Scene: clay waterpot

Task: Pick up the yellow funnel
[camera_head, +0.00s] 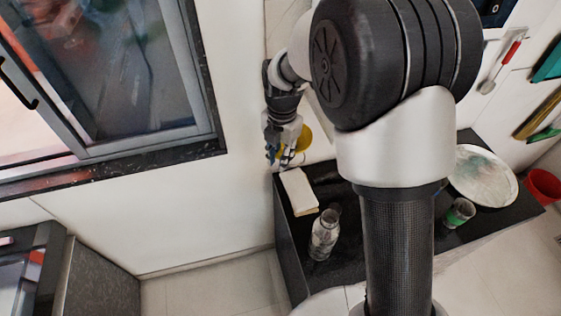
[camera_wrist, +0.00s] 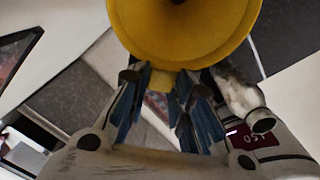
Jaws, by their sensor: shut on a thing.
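The yellow funnel (camera_wrist: 185,40) fills the top of the wrist view, its wide mouth facing the camera. My gripper (camera_wrist: 160,95) is shut on the funnel's near rim, with its blue-padded fingers on either side of a yellow tab. In the head view, my gripper (camera_head: 285,150) is at the far left corner of the black table, and part of the yellow funnel (camera_head: 304,138) shows beside it. The gripper hides part of the funnel there, and I cannot tell how far above the table it is.
A pale box (camera_head: 299,190) and a clear bottle (camera_head: 324,236) stand on the black table (camera_head: 345,262). A jar with a green band (camera_head: 459,212) and a round pale plate (camera_head: 483,176) are at the right. A red bucket (camera_head: 543,186) stands beyond. A window (camera_head: 110,75) is at the left.

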